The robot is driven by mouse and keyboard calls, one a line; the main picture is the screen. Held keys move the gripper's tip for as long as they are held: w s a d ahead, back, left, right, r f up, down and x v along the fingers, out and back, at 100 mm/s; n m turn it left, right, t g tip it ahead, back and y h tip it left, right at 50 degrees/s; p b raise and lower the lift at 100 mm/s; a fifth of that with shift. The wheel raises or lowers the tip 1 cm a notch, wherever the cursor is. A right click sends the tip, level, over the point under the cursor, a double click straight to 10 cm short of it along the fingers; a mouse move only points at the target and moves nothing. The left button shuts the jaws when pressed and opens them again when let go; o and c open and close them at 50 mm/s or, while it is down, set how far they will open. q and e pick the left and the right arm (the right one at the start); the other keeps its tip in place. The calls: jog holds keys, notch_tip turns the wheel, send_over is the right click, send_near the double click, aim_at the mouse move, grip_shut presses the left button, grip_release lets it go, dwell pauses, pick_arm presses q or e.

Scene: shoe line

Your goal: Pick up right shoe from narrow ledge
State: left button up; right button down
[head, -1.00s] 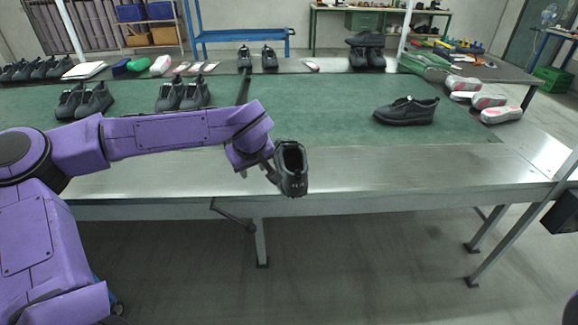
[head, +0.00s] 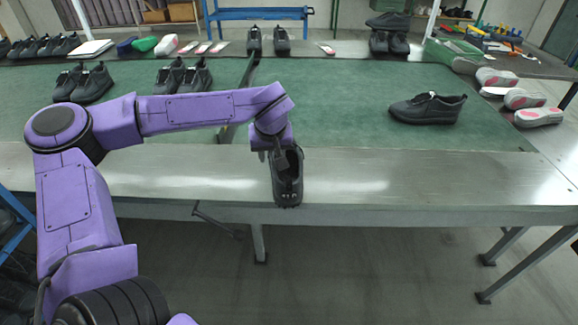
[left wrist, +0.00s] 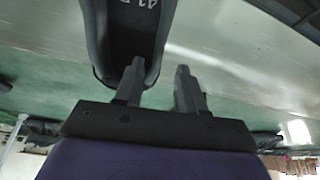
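A black shoe (head: 288,187) stands on the narrow bare metal ledge at the front of the bench, close to its edge, with small pale marks low on its near end. My left gripper (head: 268,152) is at the shoe's far left side, partly overlapping it. In the left wrist view the same shoe (left wrist: 128,28) shows its opening and a pale "41". My left gripper's fingers (left wrist: 160,68) are apart, with the shoe's side rim near the gap between them; I cannot tell whether they touch it. My right gripper is in no view.
Behind the metal ledge (head: 420,177) runs a green mat (head: 340,95). A single black shoe (head: 428,109) lies on it at right, and shoe pairs stand at left. Pale soles (head: 538,117) lie at far right. The ledge beside the shoe is clear.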

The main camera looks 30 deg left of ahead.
aim_at(271, 159)
pick_arm(q)
jog(key=x, duration=0.6)
jog(key=shift+s+f+b, duration=0.1)
jog(key=shift+s+b, duration=0.05)
jog(key=shift+b, duration=0.15)
grip_shut()
jog(key=shift+r, duration=0.2)
